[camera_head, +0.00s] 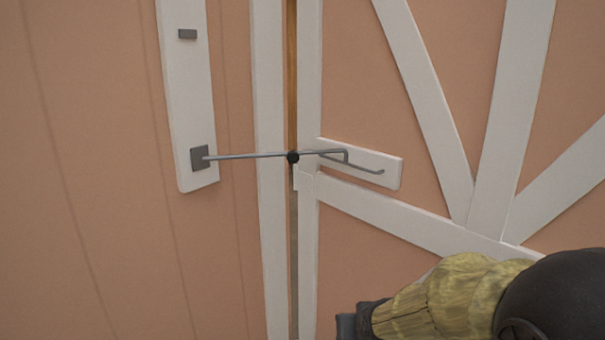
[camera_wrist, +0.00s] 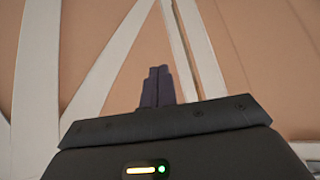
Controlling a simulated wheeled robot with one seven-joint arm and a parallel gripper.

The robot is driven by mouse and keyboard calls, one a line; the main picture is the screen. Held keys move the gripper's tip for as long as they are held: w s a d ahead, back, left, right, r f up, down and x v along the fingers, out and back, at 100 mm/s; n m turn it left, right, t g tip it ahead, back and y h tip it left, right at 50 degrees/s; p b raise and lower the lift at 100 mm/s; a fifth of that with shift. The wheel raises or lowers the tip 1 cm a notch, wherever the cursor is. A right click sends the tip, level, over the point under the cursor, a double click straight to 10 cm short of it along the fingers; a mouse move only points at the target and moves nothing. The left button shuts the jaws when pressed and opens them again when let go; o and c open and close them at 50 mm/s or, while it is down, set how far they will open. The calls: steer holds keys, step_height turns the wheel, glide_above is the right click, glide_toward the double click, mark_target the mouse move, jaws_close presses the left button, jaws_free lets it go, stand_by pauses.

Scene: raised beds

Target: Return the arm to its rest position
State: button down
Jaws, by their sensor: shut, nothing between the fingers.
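My gripper (camera_head: 347,326) shows at the lower right in the head view, at the end of my arm with its yellowish sleeve. In the wrist view my gripper (camera_wrist: 158,72) has its two dark fingers together, with nothing between them. It is in front of the door, below the latch, and appears apart from it. A metal hook latch (camera_head: 245,156) runs from a grey plate on the left across the gap to the white block on the door. A black knob sits on it at the gap.
The pinkish door (camera_head: 360,240) with white diagonal boards (camera_head: 425,90) fills the right side. A pinkish plank wall (camera_head: 90,180) with a white upright board (camera_head: 190,100) is on the left. A narrow vertical gap (camera_head: 293,235) runs between them. No loose objects show.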

steer(key=s+d+f+g+p, duration=0.1)
steer(key=s+d+f+g, duration=0.15)
steer(key=s, duration=0.35)
steer(key=s+d+f+g, duration=0.2)
steer(key=s+g, duration=0.1)
steer(key=s, duration=0.4)
steer(key=w+p+v, duration=0.2)
steer(key=p+v, duration=1)
steer(key=w+a+r+p+v, duration=0.1)
steer(key=w+p+v, duration=0.2)
steer(key=p+v, duration=0.9)
steer(key=shift+w+a+r+h+p, duration=0.2)
steer(key=shift+w+a+h+p, duration=0.2)
steer(key=shift+a+p, duration=0.15)
